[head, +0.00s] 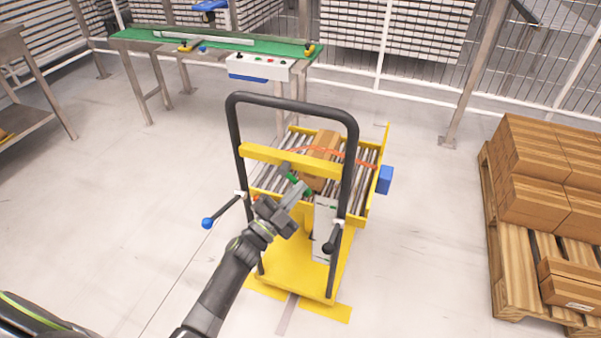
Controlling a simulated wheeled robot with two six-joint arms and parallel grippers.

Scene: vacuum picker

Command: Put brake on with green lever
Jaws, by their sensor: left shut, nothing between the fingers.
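A yellow roller cart (303,272) with a black push handle (292,98) stands in front of me. A small green part, which looks like the green lever (307,189), shows at the tip of my left gripper (297,187). My left gripper is shut with nothing between its fingers, in the frame of the handle below the yellow crossbar (290,161). I cannot tell whether it touches the green part. A lever with a blue knob (207,223) sticks out left of the cart, and one with a black knob (328,247) sits at its right. My right gripper is not in view.
A cardboard box (321,147) lies on the cart's rollers. A pallet with boxes (545,170) stands at the right. A green conveyor (135,37) with a button panel (265,61) stands behind the cart. The floor left and right of the cart is clear.

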